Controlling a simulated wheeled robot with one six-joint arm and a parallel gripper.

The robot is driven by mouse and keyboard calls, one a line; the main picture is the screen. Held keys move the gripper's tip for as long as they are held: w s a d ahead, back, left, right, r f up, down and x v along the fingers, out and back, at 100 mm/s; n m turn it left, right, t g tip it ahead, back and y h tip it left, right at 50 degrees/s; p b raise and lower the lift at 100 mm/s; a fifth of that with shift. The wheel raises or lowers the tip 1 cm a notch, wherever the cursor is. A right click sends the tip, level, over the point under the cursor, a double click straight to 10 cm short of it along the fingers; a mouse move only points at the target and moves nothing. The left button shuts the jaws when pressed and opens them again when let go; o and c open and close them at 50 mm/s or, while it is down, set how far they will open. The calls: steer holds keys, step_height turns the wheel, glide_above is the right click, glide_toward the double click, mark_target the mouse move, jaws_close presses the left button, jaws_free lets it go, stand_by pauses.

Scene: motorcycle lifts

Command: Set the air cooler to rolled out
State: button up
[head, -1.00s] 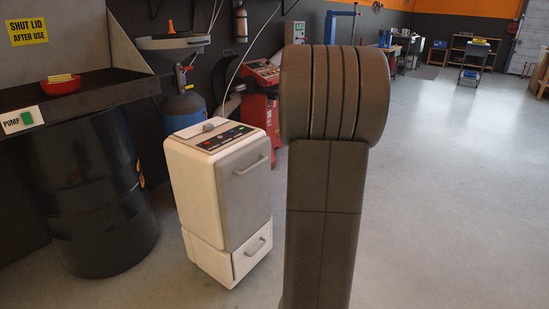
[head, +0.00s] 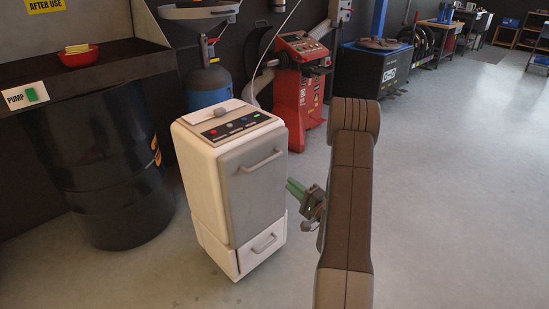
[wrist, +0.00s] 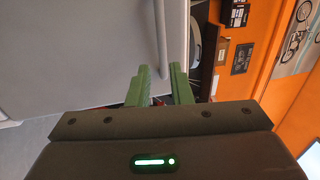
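The air cooler (head: 196,178) is a white cabinet left of centre in the head view. It has a grey front panel with a bar handle (head: 262,161), a lower drawer with its own handle (head: 264,243), and a button panel on top. My gripper (head: 291,187), with green fingers, is just right of the cooler's front. In the wrist view, the fingers (wrist: 158,70) stand apart with an empty gap between them. The grey panel (wrist: 75,50) fills the left there, and a bar handle (wrist: 161,40) ends near the fingertips. I cannot tell whether they touch.
A black drum (head: 105,175) stands close left of the cooler, under a bench with a red bowl (head: 79,56). A blue tank (head: 207,86) and a red machine (head: 299,95) stand behind. The floor at right (head: 455,190) is clear.

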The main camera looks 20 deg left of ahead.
mark_target(265, 163)
steer(key=x, duration=1.3)
steer(key=shift+a+r+b, duration=0.2)
steer(key=shift+a+b, duration=0.2)
steer(key=shift+c, duration=0.5)
jaws_close()
